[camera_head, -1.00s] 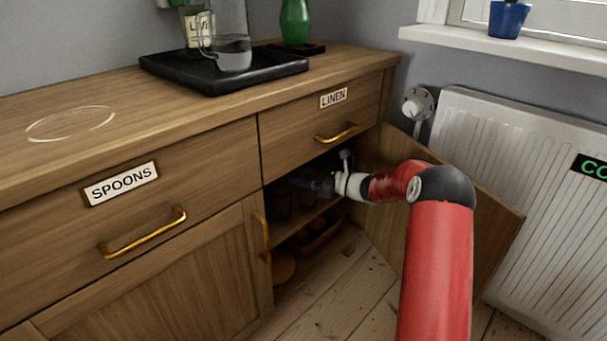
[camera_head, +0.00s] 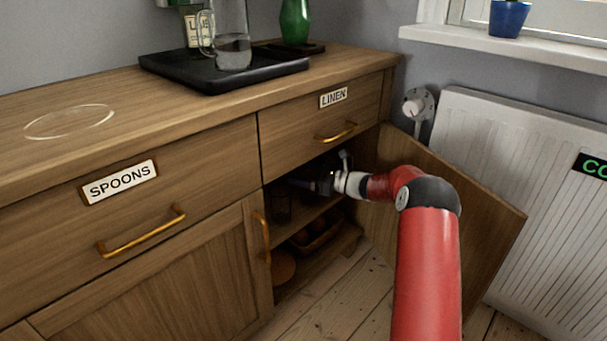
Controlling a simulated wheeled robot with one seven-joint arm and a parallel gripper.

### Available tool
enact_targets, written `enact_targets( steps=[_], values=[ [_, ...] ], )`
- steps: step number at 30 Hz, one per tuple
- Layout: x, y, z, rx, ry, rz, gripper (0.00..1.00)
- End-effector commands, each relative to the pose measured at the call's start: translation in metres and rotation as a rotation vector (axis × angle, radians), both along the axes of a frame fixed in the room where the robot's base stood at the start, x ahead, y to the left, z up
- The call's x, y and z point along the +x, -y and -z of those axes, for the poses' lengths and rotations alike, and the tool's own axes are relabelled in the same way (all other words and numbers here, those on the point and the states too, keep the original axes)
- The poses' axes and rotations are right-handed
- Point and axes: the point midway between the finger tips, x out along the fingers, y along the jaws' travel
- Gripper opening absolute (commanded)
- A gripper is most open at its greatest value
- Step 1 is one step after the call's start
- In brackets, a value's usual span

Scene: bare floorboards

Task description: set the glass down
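My gripper (camera_head: 318,186) reaches into the open cupboard under the LINEN drawer, just above the upper shelf (camera_head: 300,222). It is small and dark there, so I cannot tell whether its fingers are open or shut on anything. A dim, clear glass (camera_head: 281,207) stands upright on that shelf, to the left of my gripper and apart from it. Another glass-like shape seems to be by the fingertips, but it is too dark to make out. A thin pale ring (camera_head: 70,122) is marked on the bare left part of the worktop.
The cupboard door (camera_head: 450,215) stands open on the right, beside the radiator (camera_head: 530,190). A black tray (camera_head: 215,80) with a glass jug (camera_head: 232,45) sits on the worktop; a green vase (camera_head: 295,22) stands behind. A basket (camera_head: 318,240) is on the lower shelf.

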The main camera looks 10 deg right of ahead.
Motion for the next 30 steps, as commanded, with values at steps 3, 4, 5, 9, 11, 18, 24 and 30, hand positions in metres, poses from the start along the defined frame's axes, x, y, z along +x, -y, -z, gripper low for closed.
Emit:
enact_targets(
  steps=[3, 4, 5, 9, 11, 18, 24, 30],
  values=[
    [0.000, 0.000, 0.000, 0.000, 0.000, 0.000, 0.73],
    [0.000, 0.000, 0.000, 0.000, 0.000, 0.000, 0.73],
    [0.000, 0.000, -0.001, 0.000, 0.000, 0.000, 0.73],
    [-0.003, 0.007, -0.003, -0.001, -0.001, 0.002, 0.73],
    [-0.008, 0.014, -0.004, 0.000, -0.001, 0.003, 0.73],
    [-0.029, 0.049, -0.004, 0.000, 0.000, 0.003, 0.73],
    [-0.039, 0.063, -0.003, 0.001, 0.001, 0.000, 0.73],
    [-0.039, 0.064, -0.003, 0.000, 0.000, -0.001, 0.73]
  ],
)
